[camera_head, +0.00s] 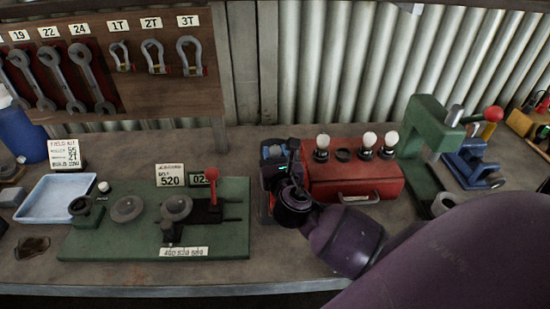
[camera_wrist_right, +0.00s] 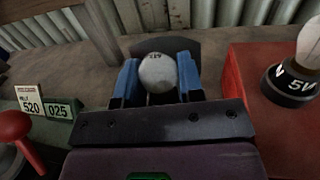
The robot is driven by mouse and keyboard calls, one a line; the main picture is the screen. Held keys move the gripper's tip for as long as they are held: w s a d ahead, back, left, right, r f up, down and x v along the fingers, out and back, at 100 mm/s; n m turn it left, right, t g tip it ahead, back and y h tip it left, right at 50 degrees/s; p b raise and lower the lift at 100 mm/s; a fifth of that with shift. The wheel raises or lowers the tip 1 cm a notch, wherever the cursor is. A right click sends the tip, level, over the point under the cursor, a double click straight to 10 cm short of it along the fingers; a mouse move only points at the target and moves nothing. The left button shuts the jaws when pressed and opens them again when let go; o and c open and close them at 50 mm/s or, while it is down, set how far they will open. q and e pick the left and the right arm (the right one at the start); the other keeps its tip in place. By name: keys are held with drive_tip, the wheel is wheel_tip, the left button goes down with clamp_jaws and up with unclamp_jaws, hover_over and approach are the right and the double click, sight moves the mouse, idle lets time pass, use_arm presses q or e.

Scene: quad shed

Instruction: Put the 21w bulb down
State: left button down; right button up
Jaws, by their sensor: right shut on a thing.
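My right gripper (camera_head: 275,155) is above the bench, just left of the red case. In the right wrist view the gripper (camera_wrist_right: 158,85) has its blue fingers shut on a pale rounded bulb (camera_wrist_right: 158,72). Dark marking on the bulb is too small to read surely. In the head view my own wrist hides the held bulb. The red case (camera_head: 352,184) carries three white bulbs on its top, one at the left (camera_head: 322,142) and two at the right (camera_head: 368,141). A dark empty socket (camera_head: 343,155) lies between them. My left gripper is not in view.
A green board (camera_head: 90,240) with a red-knobbed fixture is left of the gripper. Further left are a pale blue tray (camera_head: 57,213) and a field kit card (camera_head: 65,153). A green press (camera_head: 425,125) stands right of the case. Bare bench shows behind the board.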

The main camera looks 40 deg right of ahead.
drive_tip(key=shift+f, duration=0.25)
drive_tip(key=shift+f, duration=0.15)
drive_tip(key=o, duration=0.9)
drive_tip(key=shift+o, duration=0.2)
drive_tip(key=v, duration=1)
drive_tip(key=shift+s+a, duration=0.15)
drive_tip(key=shift+s, duration=0.25)
drive_tip(key=shift+s+a, duration=0.2)
drive_tip(key=shift+s, duration=0.35)
